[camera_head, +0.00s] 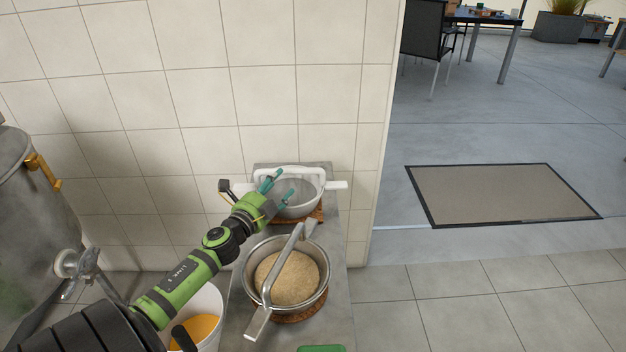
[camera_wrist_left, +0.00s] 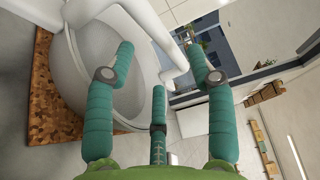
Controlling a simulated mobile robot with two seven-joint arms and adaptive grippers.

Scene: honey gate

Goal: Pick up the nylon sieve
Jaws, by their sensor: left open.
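The nylon sieve (camera_head: 297,208), a white round bowl with a pale mesh and a white bar across its rim, sits on a cork mat at the back of the narrow steel bench. In the left wrist view the sieve (camera_wrist_left: 85,75) fills the left side, with its white bar (camera_wrist_left: 140,35) running past the fingers. My left gripper (camera_head: 278,187) is open, its teal fingers over the left part of the sieve. In the left wrist view the open fingers (camera_wrist_left: 160,55) are near the bar; whether they touch it I cannot tell. My right gripper is not in view.
A steel sieve (camera_head: 259,256) with tan contents and a metal bar stands in front on the bench (camera_head: 339,290). A white bucket (camera_head: 214,312) with orange contents is below my left arm. A steel tank (camera_head: 30,220) stands at left. The tiled wall (camera_head: 230,90) is close behind.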

